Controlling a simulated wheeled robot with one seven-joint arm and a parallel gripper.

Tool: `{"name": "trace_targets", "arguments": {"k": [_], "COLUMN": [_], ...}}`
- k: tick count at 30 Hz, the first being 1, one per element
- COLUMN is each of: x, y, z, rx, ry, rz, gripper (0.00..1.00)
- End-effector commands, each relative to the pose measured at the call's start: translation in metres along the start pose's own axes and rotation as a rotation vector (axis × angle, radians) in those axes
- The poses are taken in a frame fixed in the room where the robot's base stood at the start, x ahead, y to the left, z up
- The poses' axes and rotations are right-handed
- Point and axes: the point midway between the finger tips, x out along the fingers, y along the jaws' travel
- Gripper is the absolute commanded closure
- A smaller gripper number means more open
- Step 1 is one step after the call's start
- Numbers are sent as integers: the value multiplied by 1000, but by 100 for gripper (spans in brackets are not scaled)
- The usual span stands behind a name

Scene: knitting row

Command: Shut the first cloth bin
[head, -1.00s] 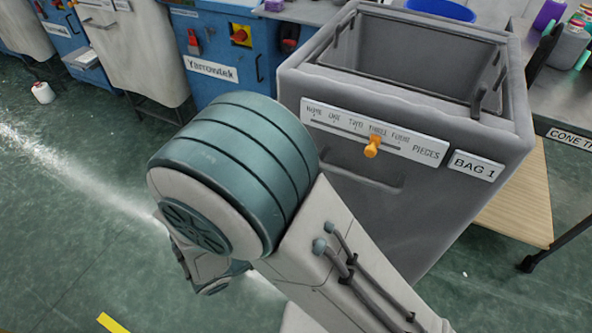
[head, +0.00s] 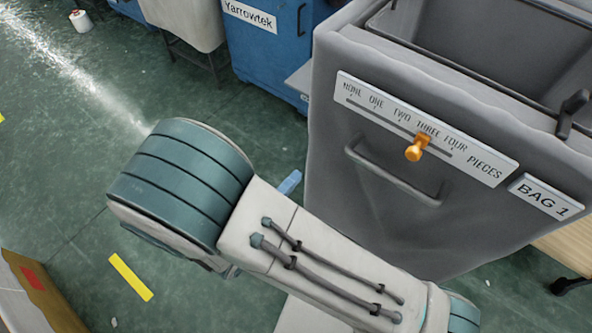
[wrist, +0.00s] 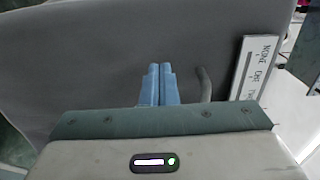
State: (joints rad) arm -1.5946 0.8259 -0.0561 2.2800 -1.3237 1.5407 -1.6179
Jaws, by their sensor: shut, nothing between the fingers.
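The first cloth bin (head: 345,225) is a grey fabric bin labelled BAG 1, on the right in the head view. Its top is open, showing its dark inside. Its front has a bar handle (head: 395,180) and a scale plate with an orange slider (head: 416,147). In the wrist view the bin's grey face (wrist: 90,75) fills most of the picture. My gripper (wrist: 160,68) has its two blue fingers together, empty, in front of that face, just left of the handle (wrist: 205,84). I cannot tell whether the fingertips touch the cloth. In the head view my arm hides most of my gripper.
A blue machine (head: 262,45) labelled Yarrowtek stands behind the bin at left. A cardboard box (head: 45,295) is at the lower left. A yellow floor strip (head: 131,277) lies near my arm. The green floor at left is mostly clear.

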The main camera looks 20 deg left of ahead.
Motion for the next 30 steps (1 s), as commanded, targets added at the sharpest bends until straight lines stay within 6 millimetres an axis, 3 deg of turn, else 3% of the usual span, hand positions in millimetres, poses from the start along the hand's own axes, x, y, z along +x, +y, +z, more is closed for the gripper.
{"name": "trace_targets", "arguments": {"k": [9, 15, 21, 30], "x": [70, 101, 114, 115], "y": [2, 2, 1, 0], "z": [-1, -1, -1, 0], "rx": [2, 2, 2, 2], "ry": [5, 4, 3, 2], "rz": [-1, 0, 1, 1], "gripper": [100, 100, 100, 100]}}
